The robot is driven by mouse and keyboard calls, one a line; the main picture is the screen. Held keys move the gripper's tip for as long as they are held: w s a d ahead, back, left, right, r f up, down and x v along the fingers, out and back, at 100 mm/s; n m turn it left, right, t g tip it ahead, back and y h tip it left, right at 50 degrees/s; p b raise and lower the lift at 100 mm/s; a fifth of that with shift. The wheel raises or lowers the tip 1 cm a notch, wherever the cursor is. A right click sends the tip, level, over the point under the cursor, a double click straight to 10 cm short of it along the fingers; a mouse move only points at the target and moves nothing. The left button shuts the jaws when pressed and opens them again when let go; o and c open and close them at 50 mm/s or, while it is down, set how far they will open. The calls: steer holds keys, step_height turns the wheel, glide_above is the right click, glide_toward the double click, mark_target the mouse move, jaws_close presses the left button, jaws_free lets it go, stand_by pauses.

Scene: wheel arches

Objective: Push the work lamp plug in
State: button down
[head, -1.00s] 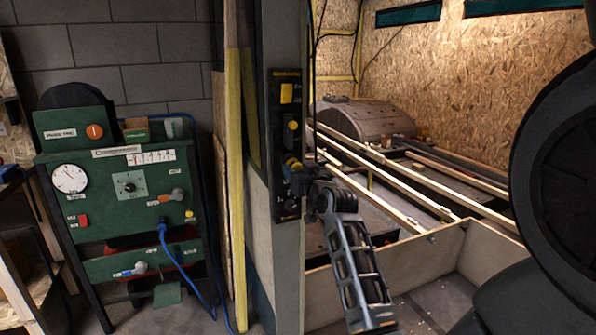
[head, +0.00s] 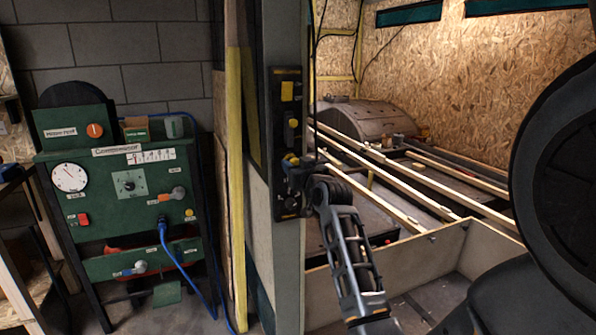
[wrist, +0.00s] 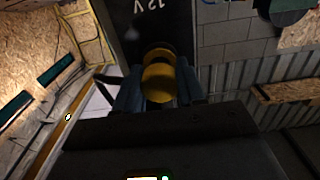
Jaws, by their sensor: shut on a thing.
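A tall black panel (head: 287,105) is on the grey post, with yellow parts on its face. My gripper (head: 294,168) is at the panel's lower half. In the wrist view my gripper (wrist: 159,92) is shut on a round yellow plug (wrist: 158,72), with a finger on each side of it. The plug also shows in the head view (head: 290,159), partly covered by my gripper. The panel fills the top middle of the wrist view, with a white "12V" mark (wrist: 150,6). The plug's front end is hidden, so I cannot tell how deep it sits.
A green compressor panel (head: 120,190) with a gauge, knobs and a blue cable stands at the left. A yellow upright (head: 236,150) is beside the post. Right of the post are long timber strips (head: 390,190), a wheel arch (head: 358,118) and a low wooden wall (head: 400,255).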

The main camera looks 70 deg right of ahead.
steer(key=shift+w+d, duration=0.4)
steer(key=shift+d, duration=0.05)
steer(key=c, duration=0.6)
jaws_free()
steer(key=shift+c, duration=0.2)
steer(key=b+v, duration=0.1)
steer(key=v, duration=0.6)
steer(key=shift+s+a, duration=0.25)
steer(key=shift+a, duration=0.05)
